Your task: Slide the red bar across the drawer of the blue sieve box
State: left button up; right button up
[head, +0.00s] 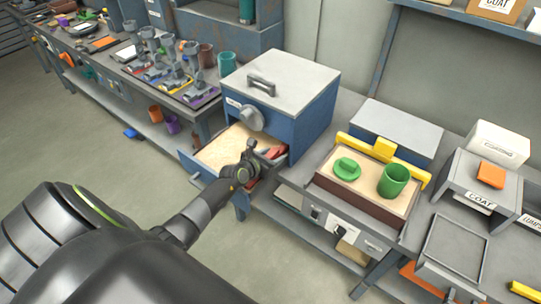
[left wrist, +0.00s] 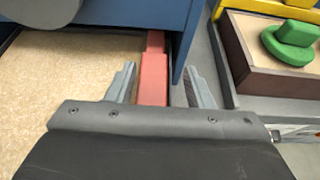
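The blue sieve box (head: 303,119) has a grey lid with a handle and a round grey knob on its front. Its drawer (head: 190,158) is pulled out and holds pale sand, which also fills the left of the left wrist view. The red bar (left wrist: 153,82) lies along the drawer's right side, partly under the blue body; in the head view only part of it (head: 276,153) shows. My left gripper (left wrist: 160,80) is open, with one finger on each side of the bar and visible gaps. In the head view the gripper (head: 262,157) is over the drawer's right edge. My right gripper is out of view.
Right of the box, a brown sand tray (head: 346,203) holds a green lid (head: 347,168) and a green cup (head: 393,181), with a yellow bar (head: 384,149) behind. A grey stand with an orange block (head: 490,174) is farther right. Open floor lies left of the drawer.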

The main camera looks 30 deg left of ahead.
pick_arm(q)
jog(key=shift+s+a+r, duration=0.1)
jog(key=shift+s+a, duration=0.05)
jog(key=shift+s, duration=0.1)
jog(key=p+v, duration=0.4)
jog(key=v, duration=1.3)
jog(key=shift+p, duration=0.3)
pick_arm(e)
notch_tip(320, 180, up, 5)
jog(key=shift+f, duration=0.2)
pick_arm(q)
jog(key=shift+r, duration=0.1)
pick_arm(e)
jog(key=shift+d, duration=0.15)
